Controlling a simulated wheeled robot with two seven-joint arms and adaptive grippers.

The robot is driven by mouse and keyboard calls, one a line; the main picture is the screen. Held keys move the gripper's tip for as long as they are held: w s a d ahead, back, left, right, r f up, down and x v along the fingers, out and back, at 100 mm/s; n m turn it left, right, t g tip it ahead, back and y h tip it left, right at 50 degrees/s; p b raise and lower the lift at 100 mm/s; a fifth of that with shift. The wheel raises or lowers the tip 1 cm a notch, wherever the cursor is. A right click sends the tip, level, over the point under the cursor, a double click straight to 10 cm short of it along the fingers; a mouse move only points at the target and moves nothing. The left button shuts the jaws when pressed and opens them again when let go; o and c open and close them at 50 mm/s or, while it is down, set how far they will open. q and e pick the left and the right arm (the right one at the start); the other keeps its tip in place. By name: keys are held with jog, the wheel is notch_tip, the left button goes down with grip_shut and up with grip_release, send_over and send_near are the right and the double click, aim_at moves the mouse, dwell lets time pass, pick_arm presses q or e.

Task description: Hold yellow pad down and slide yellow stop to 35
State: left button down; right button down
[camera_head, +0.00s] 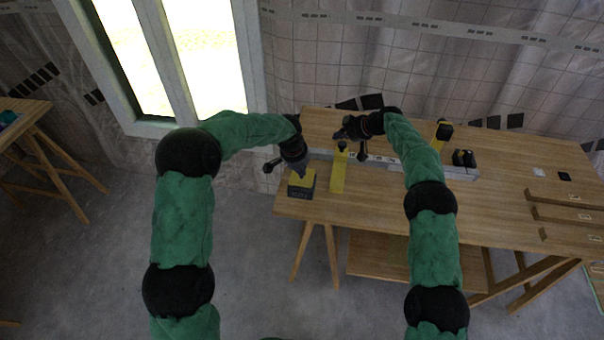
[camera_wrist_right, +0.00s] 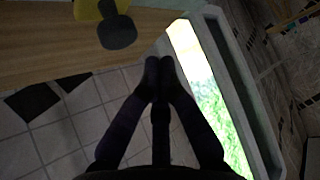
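The yellow pad (camera_head: 301,181), on a dark block, sits near the left front corner of the wooden table. My left gripper (camera_head: 301,172) points down at its top; whether they touch is unclear. The yellow stop (camera_head: 338,177) is a flat yellow bar with a black knob (camera_head: 342,146), lying across the grey rail (camera_head: 380,162). My right gripper (camera_head: 340,134) is just beyond the knob, apart from it. In the right wrist view, its fingertips (camera_wrist_right: 160,65) meet with nothing between them. A yellow part with a dark round knob (camera_wrist_right: 117,32) shows there. The scale numbers are unreadable.
Another yellow piece with a black top (camera_head: 443,132) stands behind the rail, right of my right arm. A dark block (camera_head: 464,158) sits at the rail's right end. Wooden strips (camera_head: 565,213) lie on the right of the table (camera_head: 500,205). A window is behind left.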

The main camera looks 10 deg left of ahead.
aim_at(337, 152)
pick_arm(q)
jog(key=shift+f, duration=0.3)
jog(key=shift+s+f, duration=0.1)
jog(key=shift+f, duration=0.5)
dwell(0.3)
pick_arm(e)
jog(key=shift+f, duration=0.1)
pick_arm(q)
jog(key=shift+s, duration=0.1)
pick_arm(e)
jog(key=shift+f, duration=1.25)
pick_arm(q)
jog(key=shift+s, duration=0.1)
pick_arm(e)
jog(key=shift+s+f, duration=0.2)
jog(key=shift+f, duration=0.9)
jog(key=shift+w+f, duration=0.1)
jog(key=shift+f, duration=0.15)
jog(key=shift+r, duration=0.1)
jog(key=shift+w+r, duration=0.1)
jog(key=shift+r, duration=0.1)
